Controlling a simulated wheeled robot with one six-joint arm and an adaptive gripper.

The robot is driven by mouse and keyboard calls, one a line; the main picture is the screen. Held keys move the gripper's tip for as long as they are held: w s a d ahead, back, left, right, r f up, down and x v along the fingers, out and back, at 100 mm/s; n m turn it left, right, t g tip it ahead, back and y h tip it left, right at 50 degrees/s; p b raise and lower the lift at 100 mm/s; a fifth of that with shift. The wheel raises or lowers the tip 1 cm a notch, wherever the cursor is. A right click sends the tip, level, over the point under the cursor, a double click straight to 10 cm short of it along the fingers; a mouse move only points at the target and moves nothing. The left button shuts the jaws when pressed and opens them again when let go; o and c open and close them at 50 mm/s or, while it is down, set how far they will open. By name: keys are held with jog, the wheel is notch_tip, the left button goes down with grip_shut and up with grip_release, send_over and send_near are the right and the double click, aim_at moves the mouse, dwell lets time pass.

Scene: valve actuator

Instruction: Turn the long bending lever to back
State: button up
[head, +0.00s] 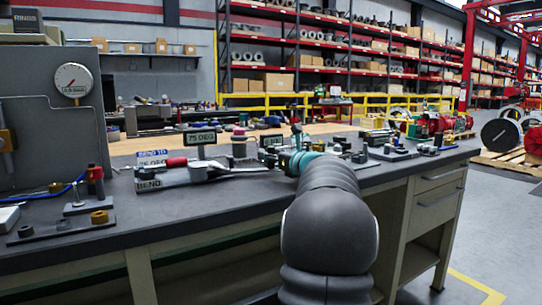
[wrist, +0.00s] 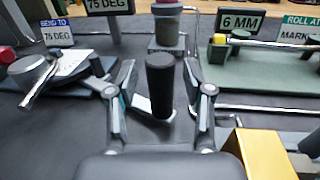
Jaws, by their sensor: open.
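The bending tool (head: 200,172) lies on the bench left of my gripper (head: 297,150) in the head view, with a red grip (head: 176,162) and a silver bar reaching right toward my gripper. In the wrist view, a black cylindrical grip (wrist: 160,82) stands between the two fingers of my open gripper (wrist: 160,66). It looks like the end of the long lever, but its link to the tool is not clear. Gaps show on both sides of it. A silver rod and round part of the tool (wrist: 36,78) show at left. My arm hides part of the bench.
A "75 DEG" sign (head: 200,139) stands behind the tool. In the wrist view, a "6 MM" sign (wrist: 240,22) and a green plate (wrist: 262,80) are at right, with a yellow block (wrist: 262,152) close by at lower right.

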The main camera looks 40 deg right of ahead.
jog(key=s, duration=0.8)
jog(key=s+a, duration=0.1)
jog(key=s, duration=0.3)
jog(key=shift+w, duration=0.1)
